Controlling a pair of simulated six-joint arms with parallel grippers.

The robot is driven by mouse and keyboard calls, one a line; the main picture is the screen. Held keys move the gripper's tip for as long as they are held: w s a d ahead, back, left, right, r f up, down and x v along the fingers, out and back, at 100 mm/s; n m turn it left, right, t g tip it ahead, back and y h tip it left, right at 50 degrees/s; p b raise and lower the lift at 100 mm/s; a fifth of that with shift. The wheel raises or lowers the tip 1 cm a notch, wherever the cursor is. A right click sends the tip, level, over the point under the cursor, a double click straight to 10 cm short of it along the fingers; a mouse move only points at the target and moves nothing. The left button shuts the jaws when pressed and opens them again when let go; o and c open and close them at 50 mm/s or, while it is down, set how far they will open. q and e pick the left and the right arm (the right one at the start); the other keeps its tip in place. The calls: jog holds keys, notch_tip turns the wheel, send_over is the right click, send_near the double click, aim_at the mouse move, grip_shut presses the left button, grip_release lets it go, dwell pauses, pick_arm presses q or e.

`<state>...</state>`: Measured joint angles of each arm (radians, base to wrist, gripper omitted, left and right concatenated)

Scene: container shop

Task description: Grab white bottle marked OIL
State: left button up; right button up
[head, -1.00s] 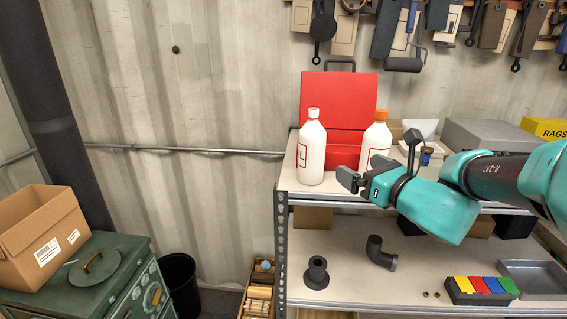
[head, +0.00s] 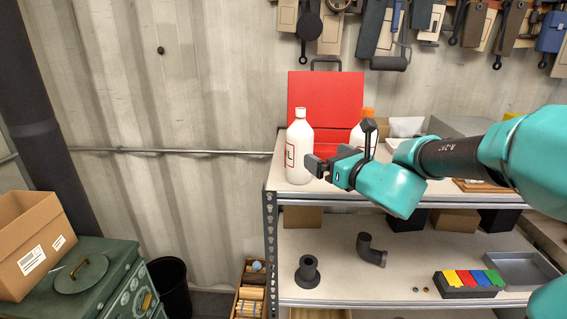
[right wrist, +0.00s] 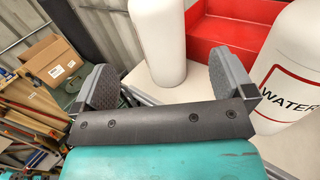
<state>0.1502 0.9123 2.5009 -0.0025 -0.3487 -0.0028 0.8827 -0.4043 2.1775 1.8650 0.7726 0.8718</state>
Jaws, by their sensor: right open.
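A white bottle with a white cap (head: 299,150) stands upright on the top shelf near its left end; its red-framed label is too small to read in the head view. A second white bottle with an orange cap (head: 364,131) stands to its right, partly hidden by my arm. In the right wrist view this second bottle (right wrist: 293,72) reads WATER, and the white-capped bottle (right wrist: 158,42) stands ahead, between the finger directions. My right gripper (head: 312,168) is open and empty, just right of the white-capped bottle. My left gripper is not in view.
A red toolbox (head: 326,95) stands open behind the bottles. The lower shelf (head: 330,270) holds black pipe fittings (head: 371,250) and a tray of coloured blocks (head: 468,284). A green cabinet (head: 110,262) with a cardboard box (head: 35,242) stands at the left.

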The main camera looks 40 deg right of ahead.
aim_at(308, 147)
jog(key=w, duration=0.3)
jog(key=w+d, duration=0.1)
jog(key=w, duration=0.1)
jog(key=shift+w, duration=0.35)
jog(key=shift+w+d+r, duration=0.1)
jog(key=shift+w+d, duration=0.05)
jog(key=shift+w, duration=1.15)
jog(key=shift+w+d+r, duration=0.1)
jog(key=shift+w+d, duration=0.05)
jog(key=shift+w, duration=1.1)
jog(key=shift+c, duration=0.5)
jog(key=c, duration=1.2)
